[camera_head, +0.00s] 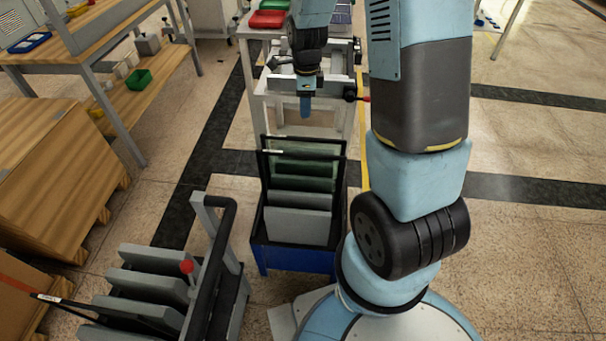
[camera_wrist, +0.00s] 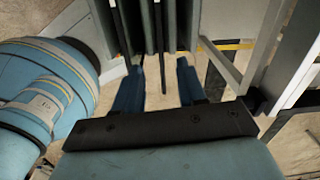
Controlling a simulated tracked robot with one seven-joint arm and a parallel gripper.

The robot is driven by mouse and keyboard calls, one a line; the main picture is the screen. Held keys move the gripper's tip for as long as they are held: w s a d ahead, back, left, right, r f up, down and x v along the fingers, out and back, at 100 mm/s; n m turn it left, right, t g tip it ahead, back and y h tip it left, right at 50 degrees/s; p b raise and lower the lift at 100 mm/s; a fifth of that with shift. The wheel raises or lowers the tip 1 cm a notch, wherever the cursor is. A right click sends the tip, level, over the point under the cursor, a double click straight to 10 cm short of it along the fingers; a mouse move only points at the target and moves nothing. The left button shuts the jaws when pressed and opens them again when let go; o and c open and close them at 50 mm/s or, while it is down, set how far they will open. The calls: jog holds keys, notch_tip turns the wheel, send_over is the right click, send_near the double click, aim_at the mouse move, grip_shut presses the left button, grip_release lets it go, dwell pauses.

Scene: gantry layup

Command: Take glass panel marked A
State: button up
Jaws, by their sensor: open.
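Greenish glass panels (camera_head: 302,167) stand on edge in a blue rack (camera_head: 290,259) with a black frame, in the middle of the head view. I cannot read a letter A on any of them. My gripper (camera_head: 305,106) hangs above and behind the rack, pointing down. In the wrist view my gripper (camera_wrist: 158,84) has its two blue fingers apart. Thin upright edges of slabs or panels show beyond the fingers at the top. One thin dark edge runs down between the fingertips, and I cannot tell whether it lies within the jaws. Nothing is visibly held.
Grey dividers (camera_head: 297,225) fill the front of the rack. A trolley with grey slabs (camera_head: 148,288) and a black handle stands front left. A white bench (camera_head: 346,105) with red and green trays stands behind the rack. Wooden crates (camera_head: 62,165) are at left. Open floor lies right.

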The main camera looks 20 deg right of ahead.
aim_at(303, 143)
jog(key=shift+m, duration=0.6)
jog(key=f, duration=1.1)
jog(key=shift+w, duration=0.2)
jog(key=shift+a+f, duration=0.2)
jog(key=shift+f, duration=2.45)
jog(key=shift+c, duration=0.4)
grip_shut()
jog(key=shift+w, duration=0.1)
